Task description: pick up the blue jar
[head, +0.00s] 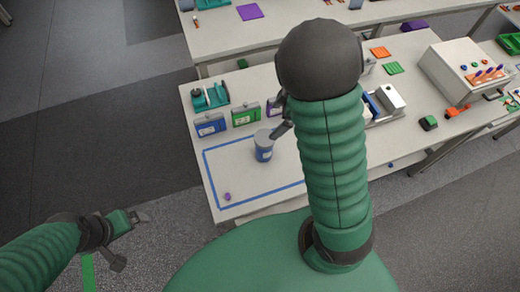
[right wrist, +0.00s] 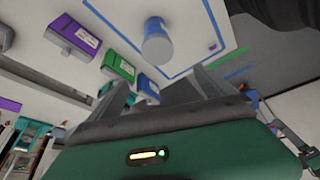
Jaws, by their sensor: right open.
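The blue jar (head: 264,153) has a grey lid and a pale label. It stands upright on the white table inside a blue taped outline. My right gripper (head: 283,116) is just above and beside it, partly hidden behind my own arm. In the right wrist view the jar (right wrist: 157,48) lies ahead of the open, empty right gripper (right wrist: 161,88), with a gap between the fingers and the jar. My left gripper (head: 130,221) is off the table at the lower left, low over the floor, and its fingers are too small to read.
Near the jar are a blue box (head: 209,125), a green box (head: 245,115) and a purple box (right wrist: 76,36). A small purple piece (head: 227,196) lies at the outline's front left corner. A teal holder (head: 210,96) stands behind. The outlined area left of the jar is mostly clear.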

